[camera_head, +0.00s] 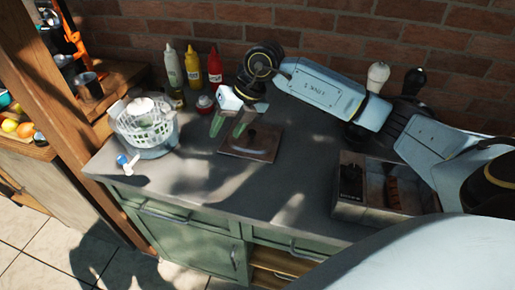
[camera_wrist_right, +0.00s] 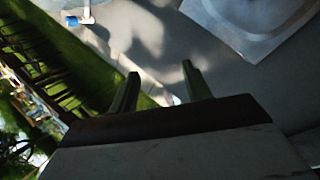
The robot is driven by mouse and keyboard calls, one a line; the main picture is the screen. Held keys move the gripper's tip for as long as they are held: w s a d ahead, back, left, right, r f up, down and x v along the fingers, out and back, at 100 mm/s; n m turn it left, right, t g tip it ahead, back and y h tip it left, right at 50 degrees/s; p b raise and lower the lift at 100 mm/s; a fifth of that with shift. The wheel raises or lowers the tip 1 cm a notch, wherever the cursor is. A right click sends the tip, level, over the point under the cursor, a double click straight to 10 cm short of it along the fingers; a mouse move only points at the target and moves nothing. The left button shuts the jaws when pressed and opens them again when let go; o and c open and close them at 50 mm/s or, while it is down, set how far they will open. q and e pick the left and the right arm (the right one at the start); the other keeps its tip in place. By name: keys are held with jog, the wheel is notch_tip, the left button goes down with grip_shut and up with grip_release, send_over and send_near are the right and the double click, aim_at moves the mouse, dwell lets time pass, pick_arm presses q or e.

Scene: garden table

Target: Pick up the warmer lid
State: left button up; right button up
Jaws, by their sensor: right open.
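The warmer lid (camera_head: 262,151), as I take it, is a flat dark brown square plate with a raised dark handle, lying on the grey counter. My right gripper (camera_head: 226,133) is open and empty, pointing down beside the lid's left edge and handle. Its two green fingers look apart from the handle; I cannot tell their exact height. In the right wrist view my right gripper (camera_wrist_right: 160,70) shows with its fingers spread. A pale square plate (camera_wrist_right: 246,38) at the top right there looks like the lid, only partly in frame. My left gripper is not in view.
An open box (camera_head: 362,214) with dark food items inside stands on the right. A white basket (camera_head: 143,124) stands on the left. Red (camera_head: 215,68), yellow (camera_head: 192,68) and white bottles (camera_head: 172,68) stand at the wall. The front middle of the counter (camera_head: 215,180) is clear.

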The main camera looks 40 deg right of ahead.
aim_at(252, 131)
jog(key=d+r+t+h+b, duration=0.15)
jog(key=d+h, duration=0.35)
jog(key=d, duration=0.6)
jog(key=shift+n, duration=0.4)
jog(key=x, duration=0.8)
jog(key=w+x, duration=0.1)
jog(key=x, duration=0.4)
jog(key=shift+a+r+p, duration=0.2)
jog(key=shift+a+p, duration=0.1)
jog(key=shift+p, duration=0.05)
jog(key=shift+c, duration=0.4)
jog(key=shift+r, duration=0.1)
grip_shut()
